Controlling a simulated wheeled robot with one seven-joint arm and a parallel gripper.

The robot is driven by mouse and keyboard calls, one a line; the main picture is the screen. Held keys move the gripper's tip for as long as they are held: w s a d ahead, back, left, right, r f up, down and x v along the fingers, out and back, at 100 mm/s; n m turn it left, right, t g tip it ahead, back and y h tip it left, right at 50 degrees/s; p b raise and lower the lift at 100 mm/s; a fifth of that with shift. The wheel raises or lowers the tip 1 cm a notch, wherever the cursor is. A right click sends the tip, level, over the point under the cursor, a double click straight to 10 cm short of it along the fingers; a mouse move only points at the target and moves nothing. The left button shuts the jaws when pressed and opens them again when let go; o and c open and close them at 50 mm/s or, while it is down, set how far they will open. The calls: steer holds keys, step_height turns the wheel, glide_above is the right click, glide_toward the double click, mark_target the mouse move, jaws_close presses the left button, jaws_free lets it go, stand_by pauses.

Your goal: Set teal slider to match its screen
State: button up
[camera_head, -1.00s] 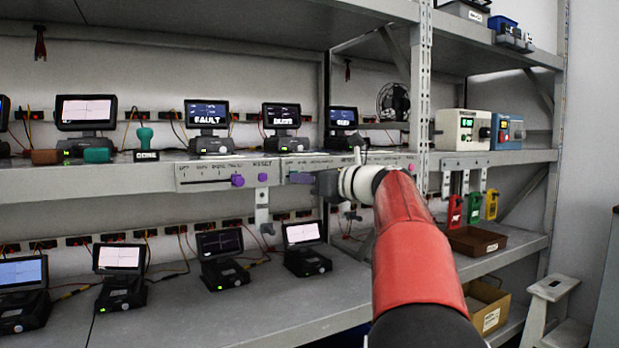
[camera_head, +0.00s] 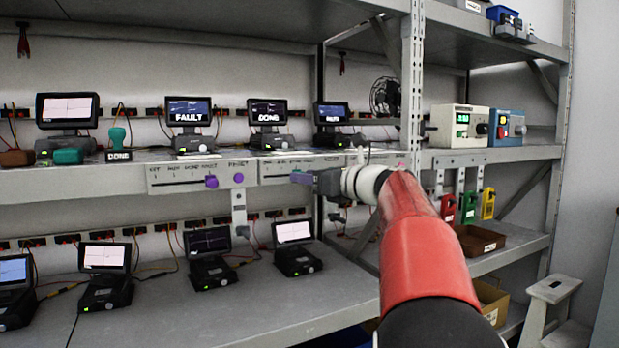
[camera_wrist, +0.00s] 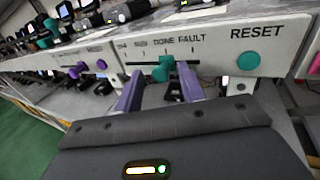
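The teal slider (camera_wrist: 164,72) sits in the slot of a grey panel (camera_wrist: 108,50) in the wrist view, at about the DONE mark, left of FAULT. My gripper (camera_wrist: 160,86) has its purple fingers either side of the knob. The right finger is close to it, and a small gap shows at the left one. Contact is unclear. In the head view my gripper (camera_head: 303,178) is at the shelf-edge panel and hides the slider. Of the screens above, one (camera_head: 268,112) appears to read DONE; the one to its right (camera_head: 331,112) is too blurred to read surely.
A teal RESET button (camera_wrist: 248,61) is right of the slider. A neighbouring panel (camera_head: 170,178) has a purple slider (camera_head: 211,182) and purple button (camera_head: 238,178), under a FAULT screen (camera_head: 188,111). A shelf post (camera_head: 413,100) stands beside my arm.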

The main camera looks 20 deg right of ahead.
steer(key=v, duration=0.7)
steer(key=shift+s+d+b, duration=0.15)
steer(key=shift+s+b, duration=0.2)
steer(key=shift+b, duration=0.05)
steer(key=s+a+f+n+g+h, duration=0.1)
steer(key=s+a+f+n+g, duration=0.3)
steer(key=s+a+f+n, duration=0.4)
steer(key=s+a+f+n+g+h, duration=0.1)
steer(key=s+a+f+n+g, duration=0.4)
steer(key=a+f, duration=0.45)
steer(key=s+a+f+n+g+h, duration=0.1)
steer(key=s+f+n+h, duration=0.4)
steer(key=s+f+n, duration=0.9)
step_height(320, 180, down, 3)
steer(key=a+n, duration=0.1)
steer(key=n, duration=0.3)
steer(key=shift+s+g, duration=0.3)
steer(key=shift+g, duration=0.1)
